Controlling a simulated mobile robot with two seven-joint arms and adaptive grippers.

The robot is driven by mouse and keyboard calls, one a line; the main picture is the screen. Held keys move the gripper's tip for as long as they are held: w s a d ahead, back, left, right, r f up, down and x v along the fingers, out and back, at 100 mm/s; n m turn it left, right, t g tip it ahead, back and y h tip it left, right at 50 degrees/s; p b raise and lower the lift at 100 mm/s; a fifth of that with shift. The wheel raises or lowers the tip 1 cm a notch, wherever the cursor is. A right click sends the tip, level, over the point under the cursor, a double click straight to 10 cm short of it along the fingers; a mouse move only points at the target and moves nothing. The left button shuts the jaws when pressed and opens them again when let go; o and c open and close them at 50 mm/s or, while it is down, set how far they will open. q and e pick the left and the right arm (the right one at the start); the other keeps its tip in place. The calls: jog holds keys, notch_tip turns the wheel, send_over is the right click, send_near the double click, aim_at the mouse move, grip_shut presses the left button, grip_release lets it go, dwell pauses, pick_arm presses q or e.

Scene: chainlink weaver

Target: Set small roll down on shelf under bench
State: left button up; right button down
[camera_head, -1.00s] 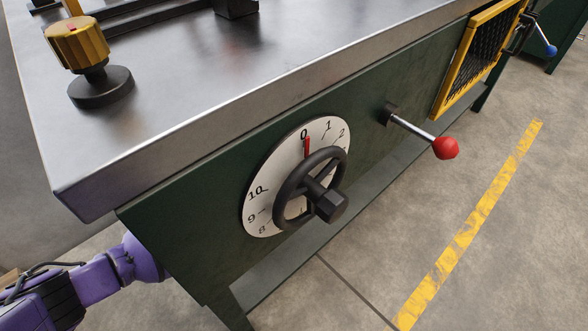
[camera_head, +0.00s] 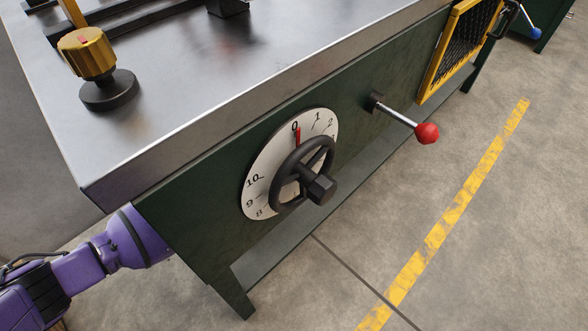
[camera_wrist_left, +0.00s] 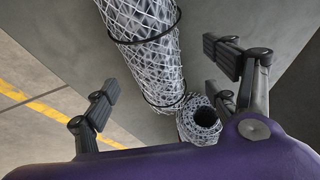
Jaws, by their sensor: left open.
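The small roll (camera_wrist_left: 203,122) of wire mesh shows in the left wrist view, its dark open end facing the camera. It sits by the lower end of a larger mesh roll (camera_wrist_left: 145,45) with black bands. My left gripper (camera_wrist_left: 165,78) is open, its fingers apart; the small roll lies near the right-hand fingers, and I cannot tell whether they touch it. In the head view my left arm (camera_head: 85,268) reaches in behind the bench's near left corner, so the gripper is hidden there. The shelf (camera_head: 275,258) under the bench shows as a grey-green strip. My right gripper is not in view.
The metal benchtop (camera_head: 230,75) overhangs the arm. A dial with a handwheel (camera_head: 305,175), a red-knobbed lever (camera_head: 427,134) and a yellow mesh guard (camera_head: 460,50) are on the bench front. A bench leg (camera_head: 232,297) stands right of the arm. The floor in front is clear.

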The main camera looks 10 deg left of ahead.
pick_arm(q)
jog(key=p+v, duration=0.2)
jog(key=v, duration=0.3)
jog(key=shift+s+r, duration=0.1)
jog(key=shift+r, duration=0.15)
jog(key=shift+s+r+p, duration=0.3)
jog(key=shift+r, duration=0.2)
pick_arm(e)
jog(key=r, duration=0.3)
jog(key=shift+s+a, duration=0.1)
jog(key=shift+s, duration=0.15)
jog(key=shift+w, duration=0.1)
